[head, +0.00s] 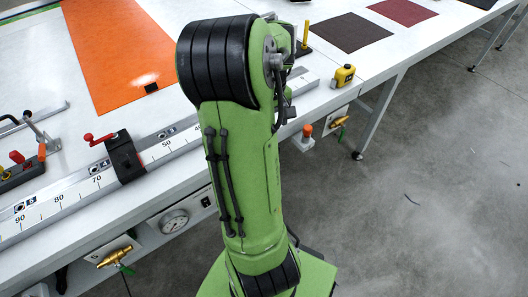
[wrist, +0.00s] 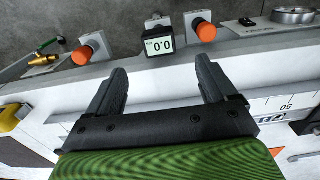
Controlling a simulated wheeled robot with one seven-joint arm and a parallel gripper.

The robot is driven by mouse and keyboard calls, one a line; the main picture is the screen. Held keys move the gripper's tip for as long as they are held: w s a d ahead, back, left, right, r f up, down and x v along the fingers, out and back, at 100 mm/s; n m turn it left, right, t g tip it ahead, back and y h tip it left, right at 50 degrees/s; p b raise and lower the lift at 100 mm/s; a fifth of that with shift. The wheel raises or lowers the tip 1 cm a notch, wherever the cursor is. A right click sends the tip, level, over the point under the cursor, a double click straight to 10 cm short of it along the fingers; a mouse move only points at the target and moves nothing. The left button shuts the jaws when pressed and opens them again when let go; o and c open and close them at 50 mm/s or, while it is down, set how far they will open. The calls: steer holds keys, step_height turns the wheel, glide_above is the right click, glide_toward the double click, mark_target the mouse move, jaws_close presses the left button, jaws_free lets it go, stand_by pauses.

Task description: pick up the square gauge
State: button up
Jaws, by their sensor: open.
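The square gauge (wrist: 159,44) shows in the wrist view as a small dark box with a white display reading 0.0. It sits at the table's front side, between two orange knobs. My gripper (wrist: 162,66) is open, its two dark fingers spread over the table's edge and pointing toward the gauge. The gauge appears just beyond the fingertips, roughly centred between them, and nothing is held. In the head view my green arm hides the gauge and my gripper.
Orange knobs (wrist: 88,47) and (wrist: 202,30) flank the gauge closely. A round gauge (head: 174,221) and brass valves (head: 113,257) also line the front. On the table lie a ruled rail (head: 60,197), a yellow tape measure (head: 344,75) and an orange sheet (head: 120,50).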

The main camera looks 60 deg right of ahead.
step_height(320, 180, down, 6)
steer(key=shift+r+b, duration=0.1)
steer(key=shift+b, duration=0.6)
step_height(320, 180, down, 6)
steer(key=shift+s+r+b, duration=0.15)
steer(key=shift+b, duration=0.8)
steer(key=shift+r, duration=0.15)
steer(key=c, duration=1.1)
